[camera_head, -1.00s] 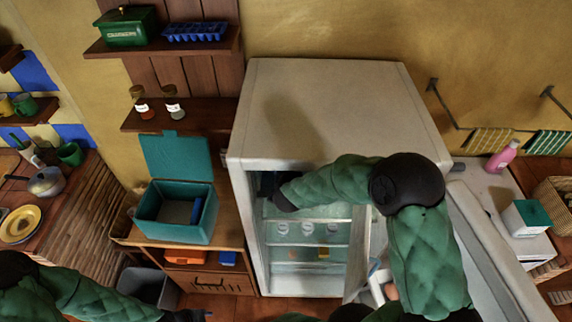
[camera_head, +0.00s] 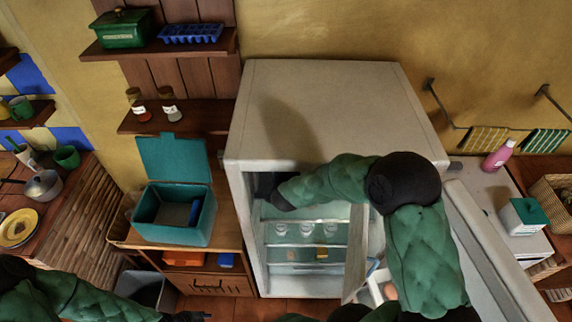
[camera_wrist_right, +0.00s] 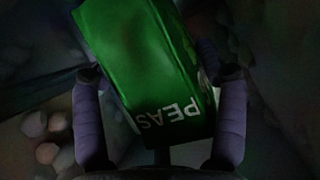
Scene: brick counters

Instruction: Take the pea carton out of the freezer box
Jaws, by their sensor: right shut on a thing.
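The green pea carton (camera_wrist_right: 145,60), with white "PEAS" lettering, fills the middle of the right wrist view and appears tilted. The fingers of my right gripper (camera_wrist_right: 158,125) are on both sides of it, shut on it. In the head view my right arm reaches into the freezer box (camera_head: 262,184), the dark top compartment of the open white fridge (camera_head: 330,110). The carton and the right gripper's fingers are hidden there. My left gripper (camera_head: 190,316) is at the bottom edge, partly cut off; its fingers are too small to read.
The fridge door (camera_head: 495,255) stands open at the right. Below the freezer box are shelves with several jars (camera_head: 306,230). An open teal box (camera_head: 172,225) stands on the wooden cabinet left of the fridge. A grey bin (camera_head: 150,288) stands on the floor near my left arm.

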